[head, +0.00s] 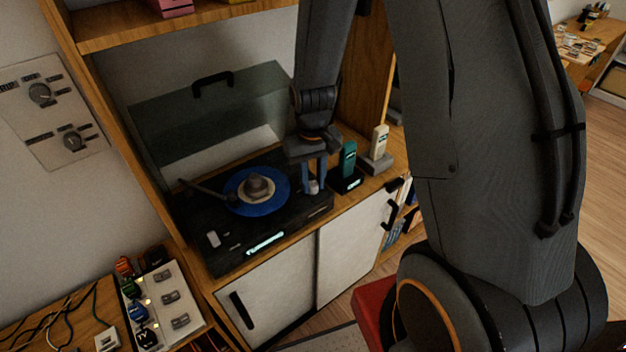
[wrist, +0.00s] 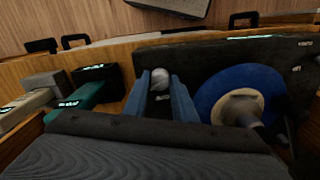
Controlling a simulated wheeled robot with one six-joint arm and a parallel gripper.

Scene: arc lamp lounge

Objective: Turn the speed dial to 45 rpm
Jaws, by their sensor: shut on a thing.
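The turntable (head: 222,241) sits on the cabinet top, with a blue record (head: 242,207) and a pale hub on its platter. The speed dial (head: 313,186) is a small light knob at the turntable's right corner. My gripper (head: 314,184) points down at that corner, its two blue fingers shut on the dial. In the wrist view the dial (wrist: 160,79) shows as a rounded grey knob between the fingertips (wrist: 160,85). The blue record (wrist: 240,96) lies beside the right finger. The dial's markings are too small to read.
A raised dark lid (head: 210,115) stands behind the turntable. A teal handset (head: 348,160) and a cream handset (head: 379,142) stand in docks right of my gripper. A wall panel with knobs (head: 55,110) is at left. A sliding-door cabinet (head: 345,250) is below.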

